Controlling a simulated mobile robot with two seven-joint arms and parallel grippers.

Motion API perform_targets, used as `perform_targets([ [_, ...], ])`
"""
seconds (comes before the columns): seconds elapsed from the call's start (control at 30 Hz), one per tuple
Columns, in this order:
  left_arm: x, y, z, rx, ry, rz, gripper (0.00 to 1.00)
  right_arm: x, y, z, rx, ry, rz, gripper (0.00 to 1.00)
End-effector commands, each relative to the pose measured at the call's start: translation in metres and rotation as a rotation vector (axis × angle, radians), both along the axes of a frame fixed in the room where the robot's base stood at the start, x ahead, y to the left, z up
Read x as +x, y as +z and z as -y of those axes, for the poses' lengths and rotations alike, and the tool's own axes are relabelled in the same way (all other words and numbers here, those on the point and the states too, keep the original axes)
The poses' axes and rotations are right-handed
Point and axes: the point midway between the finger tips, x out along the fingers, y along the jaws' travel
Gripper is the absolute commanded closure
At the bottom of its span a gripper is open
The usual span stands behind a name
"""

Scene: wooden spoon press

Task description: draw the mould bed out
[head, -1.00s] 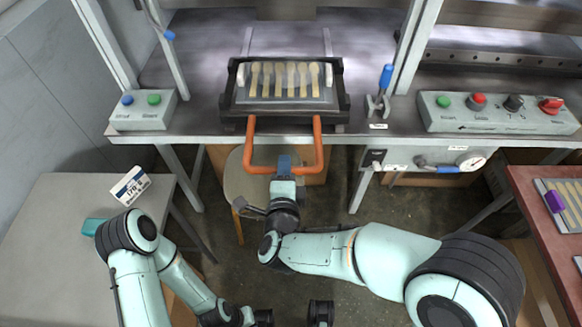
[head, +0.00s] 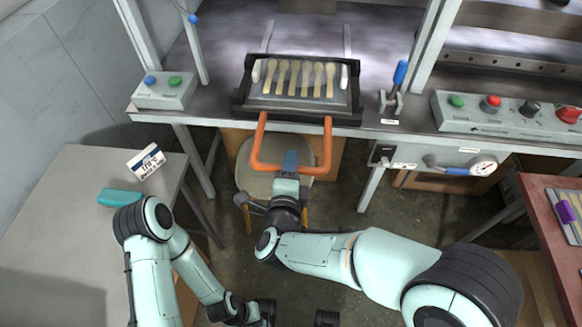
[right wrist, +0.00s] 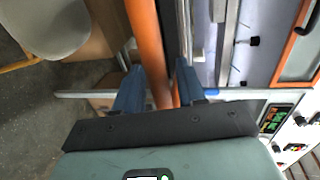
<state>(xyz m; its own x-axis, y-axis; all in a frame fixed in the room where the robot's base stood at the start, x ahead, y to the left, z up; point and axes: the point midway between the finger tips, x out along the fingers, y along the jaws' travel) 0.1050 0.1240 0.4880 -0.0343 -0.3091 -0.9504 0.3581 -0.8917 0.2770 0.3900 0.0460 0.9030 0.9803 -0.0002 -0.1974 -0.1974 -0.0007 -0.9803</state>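The mould bed (head: 241,103) is a dark tray with several pale wooden spoons in a row. It sits at the front of the press table and its front edge stands slightly out over the table edge. An orange U-shaped handle (head: 326,150) points from it towards me. My right gripper (head: 290,160) is at the middle of the handle's crossbar. In the right wrist view its blue fingers (right wrist: 158,92) stand on either side of the orange bar (right wrist: 147,35), closed on it. My left arm shows at lower left, but its fingers are not visible.
A round stool (head: 262,180) stands below the handle. A blue-handled lever (head: 400,75) is right of the bed, and a button box (head: 165,90) is left. A grey side table (head: 70,230) bears a sign (head: 146,160). A red table (head: 560,240) is at right.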

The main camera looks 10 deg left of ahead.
Motion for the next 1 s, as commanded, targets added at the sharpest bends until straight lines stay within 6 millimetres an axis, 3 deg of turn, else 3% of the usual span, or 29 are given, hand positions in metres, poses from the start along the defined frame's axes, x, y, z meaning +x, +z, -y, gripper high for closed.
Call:
perform_targets([
  [0.27, 0.000, 0.000, 0.000, 0.000, 0.000, 0.000, 1.00, 0.000, 0.000, 0.000, 0.000, 0.000, -0.001, 0.57],
  [0.43, 0.000, 0.000, 0.000, 0.000, 0.000, -0.001, 1.00, -0.013, 0.002, 0.000, 0.001, 0.002, -0.002, 0.57],
  [0.8, -0.001, 0.003, 0.000, -0.001, -0.002, -0.005, 1.00, -0.091, 0.019, -0.001, 0.001, 0.006, 0.000, 0.57],
  [1.0, -0.002, 0.004, 0.000, -0.001, -0.001, -0.007, 1.00, -0.121, 0.025, -0.001, 0.002, 0.003, -0.001, 0.57],
])
